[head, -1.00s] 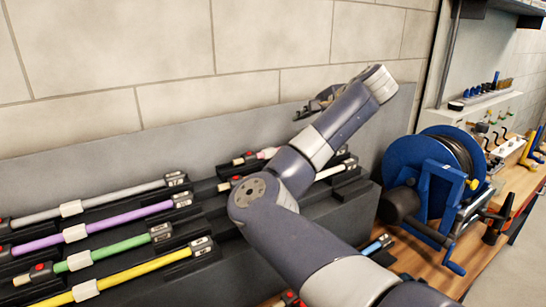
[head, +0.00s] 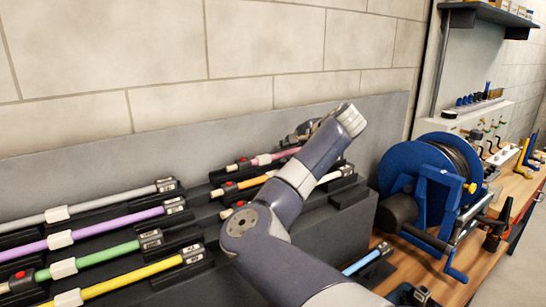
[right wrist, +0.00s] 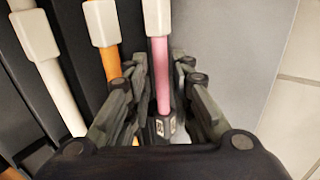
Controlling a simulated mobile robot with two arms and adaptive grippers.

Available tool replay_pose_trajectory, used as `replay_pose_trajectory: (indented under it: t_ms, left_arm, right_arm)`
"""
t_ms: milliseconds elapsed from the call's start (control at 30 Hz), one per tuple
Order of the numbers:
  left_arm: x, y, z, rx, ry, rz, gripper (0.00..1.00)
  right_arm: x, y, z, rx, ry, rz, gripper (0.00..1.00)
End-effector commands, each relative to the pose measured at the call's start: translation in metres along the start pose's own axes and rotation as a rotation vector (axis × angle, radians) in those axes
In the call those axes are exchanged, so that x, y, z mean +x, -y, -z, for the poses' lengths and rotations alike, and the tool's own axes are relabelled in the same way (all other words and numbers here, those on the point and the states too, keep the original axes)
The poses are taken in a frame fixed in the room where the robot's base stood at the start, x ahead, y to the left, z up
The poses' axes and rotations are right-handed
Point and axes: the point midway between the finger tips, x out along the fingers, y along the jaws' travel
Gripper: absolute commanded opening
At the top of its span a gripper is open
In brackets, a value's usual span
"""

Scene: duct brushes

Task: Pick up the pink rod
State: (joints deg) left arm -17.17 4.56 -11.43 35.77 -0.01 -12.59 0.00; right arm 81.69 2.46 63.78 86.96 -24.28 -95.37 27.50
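The pink rod (head: 284,154) lies in the top row of the dark rack, its right part hidden behind my right arm. My right gripper (head: 303,131) is at the rod's right part, largely hidden by my own wrist in the head view. In the right wrist view the pink rod (right wrist: 161,75), with a white collar, runs between the two fingers of my right gripper (right wrist: 155,90). The fingers stand apart with gaps on both sides of the rod, so the gripper looks open. My left gripper is not in view.
An orange rod (head: 254,182) and a white rod (right wrist: 62,97) lie close beside the pink one. Grey, purple, green and yellow (head: 135,274) rods lie at left. A grey panel (head: 110,150) stands behind the rack. A blue reel (head: 405,165) stands at right.

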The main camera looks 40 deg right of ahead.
Motion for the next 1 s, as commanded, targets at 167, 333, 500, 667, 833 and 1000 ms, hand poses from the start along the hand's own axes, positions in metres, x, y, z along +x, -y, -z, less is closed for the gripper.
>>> replay_pose_trajectory:
  t_ms: [167, 333, 500, 667, 833, 1000]
  left_arm:
    - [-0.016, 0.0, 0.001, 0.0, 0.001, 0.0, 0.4]
    - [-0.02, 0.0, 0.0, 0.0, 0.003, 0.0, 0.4]
    - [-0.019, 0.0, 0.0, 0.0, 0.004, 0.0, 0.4]
    - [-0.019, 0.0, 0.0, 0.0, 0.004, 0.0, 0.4]
    - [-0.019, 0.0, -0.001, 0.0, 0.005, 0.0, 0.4]
    - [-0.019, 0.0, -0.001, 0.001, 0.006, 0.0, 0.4]
  right_arm:
    - [0.024, 0.003, -0.004, 0.0, 0.004, -0.004, 0.21]
    - [0.045, 0.001, -0.003, 0.0, 0.001, -0.002, 0.21]
    - [0.049, 0.0, -0.003, 0.0, 0.0, -0.001, 0.21]
    - [0.049, 0.0, -0.003, 0.0, 0.0, 0.0, 0.08]
    - [0.048, 0.001, -0.003, 0.0, 0.0, 0.001, 0.0]
    - [0.048, 0.001, -0.003, 0.0, 0.0, 0.0, 0.0]
